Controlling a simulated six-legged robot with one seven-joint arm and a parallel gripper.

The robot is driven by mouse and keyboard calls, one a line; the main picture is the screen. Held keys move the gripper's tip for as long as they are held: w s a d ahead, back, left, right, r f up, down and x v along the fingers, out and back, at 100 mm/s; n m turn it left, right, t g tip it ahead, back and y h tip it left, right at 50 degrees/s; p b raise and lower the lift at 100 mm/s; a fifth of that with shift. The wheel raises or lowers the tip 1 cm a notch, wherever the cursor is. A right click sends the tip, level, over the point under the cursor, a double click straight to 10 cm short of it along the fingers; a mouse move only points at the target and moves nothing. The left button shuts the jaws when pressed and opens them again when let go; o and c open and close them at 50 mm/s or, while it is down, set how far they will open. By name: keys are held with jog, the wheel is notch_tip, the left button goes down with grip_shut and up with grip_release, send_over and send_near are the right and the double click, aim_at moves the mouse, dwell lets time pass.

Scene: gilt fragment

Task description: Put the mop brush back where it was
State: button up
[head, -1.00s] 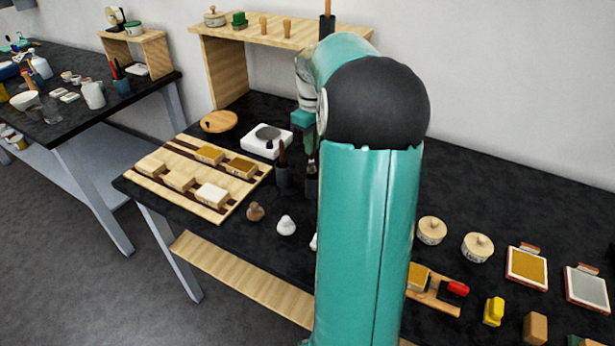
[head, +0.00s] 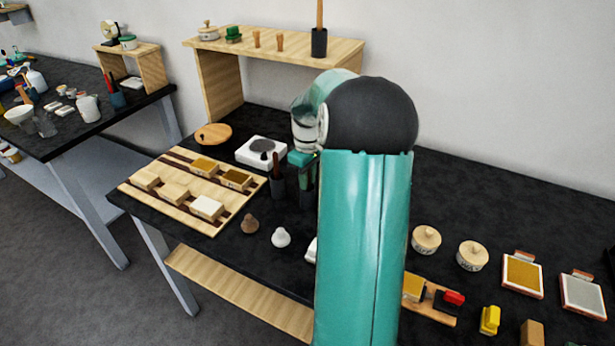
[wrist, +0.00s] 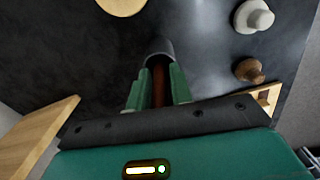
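The mop brush shows in the wrist view as a reddish-brown handle (wrist: 159,84) between my green gripper fingers (wrist: 160,92). Its far end goes into a dark grey cup (wrist: 158,47), and its bristles are hidden. In the head view my gripper (head: 303,163) points down over a dark cup (head: 306,196), which my arm partly hides. The fingers look closed on the handle with hardly any gap. A second dark cup (head: 278,188) with a brown-handled brush (head: 277,162) stands just to the left.
A wooden rack with pale blocks (head: 168,208) lies to the left. A white dish (head: 262,150) and round wooden lid (head: 213,136) are behind. Small brown (head: 250,223) and white (head: 281,237) knobs stand in front. A wooden shelf (head: 345,52) rises at the back.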

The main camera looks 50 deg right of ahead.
jog(key=shift+o, duration=1.1)
notch_tip(320, 180, up, 12)
jog(key=shift+a+r, duration=0.15)
jog(key=shift+r, duration=0.1)
jog(key=a+r+t+h, duration=0.1)
jog(key=a+r, duration=0.3)
jog(key=a, duration=0.8)
jog(key=s+a+f+t, duration=0.1)
jog(key=s+a, duration=0.4)
jog(key=a, duration=0.3)
jog(key=s+a+m+t, duration=0.1)
jog(key=s+a, duration=0.3)
jog(key=a, duration=0.4)
jog(key=s+a+f+t+y, duration=0.1)
jog(key=s+a+t, duration=0.1)
jog(key=s+a, duration=0.3)
jog(key=a, duration=0.3)
jog(key=shift+s+a+f+t, duration=0.25)
jog(key=shift+s+f+t, duration=0.05)
jog(key=shift+s, duration=0.05)
jog(key=shift+d+m, duration=0.15)
jog(key=shift+m, duration=0.15)
